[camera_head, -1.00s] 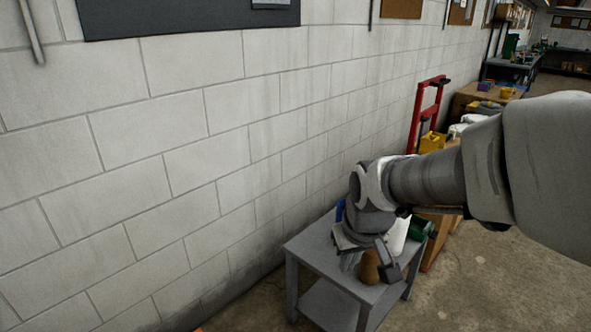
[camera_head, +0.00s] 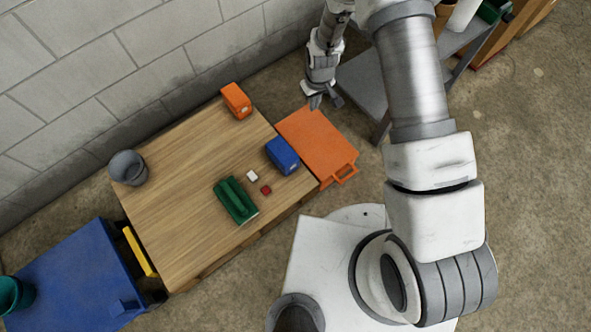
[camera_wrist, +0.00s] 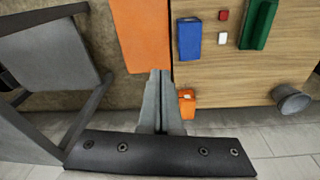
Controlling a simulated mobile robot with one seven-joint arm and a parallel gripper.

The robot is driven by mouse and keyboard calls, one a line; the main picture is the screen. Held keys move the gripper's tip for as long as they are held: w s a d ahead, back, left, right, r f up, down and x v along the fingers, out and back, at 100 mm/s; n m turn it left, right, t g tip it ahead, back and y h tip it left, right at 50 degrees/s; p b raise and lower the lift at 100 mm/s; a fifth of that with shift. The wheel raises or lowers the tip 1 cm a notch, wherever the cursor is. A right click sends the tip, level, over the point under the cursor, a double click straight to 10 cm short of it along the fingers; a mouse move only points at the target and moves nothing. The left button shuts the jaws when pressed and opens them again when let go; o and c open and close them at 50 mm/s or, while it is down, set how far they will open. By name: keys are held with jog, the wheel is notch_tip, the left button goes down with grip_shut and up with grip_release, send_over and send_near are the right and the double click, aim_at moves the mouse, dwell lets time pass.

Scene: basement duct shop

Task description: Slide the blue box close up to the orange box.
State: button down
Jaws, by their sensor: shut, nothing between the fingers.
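The blue box (camera_head: 282,155) lies on the wooden table (camera_head: 175,190), near its right edge. The small orange box (camera_head: 236,101) stands near the table's far edge by the wall, with a clear gap of bare wood between the two. In the wrist view the blue box (camera_wrist: 190,38) is at the top and the orange box (camera_wrist: 187,99) is below it. My gripper (camera_head: 322,103) is shut and empty, off the table's right side and over the end of an orange case. In the wrist view its fingertips (camera_wrist: 159,73) touch neither box.
The large flat orange case (camera_head: 318,143) with a handle adjoins the table's right edge. A green object (camera_head: 236,200), a white block (camera_head: 252,176), a red block (camera_head: 266,190) and a grey cup (camera_head: 128,168) are on the table. A grey side table (camera_head: 365,85) stands right of my gripper.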

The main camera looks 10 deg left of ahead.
aim_at(283, 156)
jog(key=s+f+b, duration=0.3)
jog(key=f, duration=0.9)
jog(key=s+f+n+b, duration=0.1)
jog(key=s+f+b, duration=0.2)
jog(key=f, duration=0.9)
jog(key=s+a+f+n+g+b, duration=0.1)
jog(key=s+f+b, duration=0.2)
jog(key=f, duration=0.9)
jog(key=shift+s+f, duration=0.35)
jog(key=shift+s, duration=0.1)
jog(key=shift+w+a+r+b, duration=0.15)
jog(key=shift+w+a+b, duration=0.15)
jog(key=shift+w+a, duration=0.25)
jog(key=shift+w+a+r+b, duration=0.15)
jog(key=shift+w+a+b, duration=0.15)
jog(key=shift+w+a, duration=0.15)
jog(key=shift+w+a+r, duration=0.15)
jog(key=shift+w+a, duration=0.2)
jog(key=shift+a, duration=0.2)
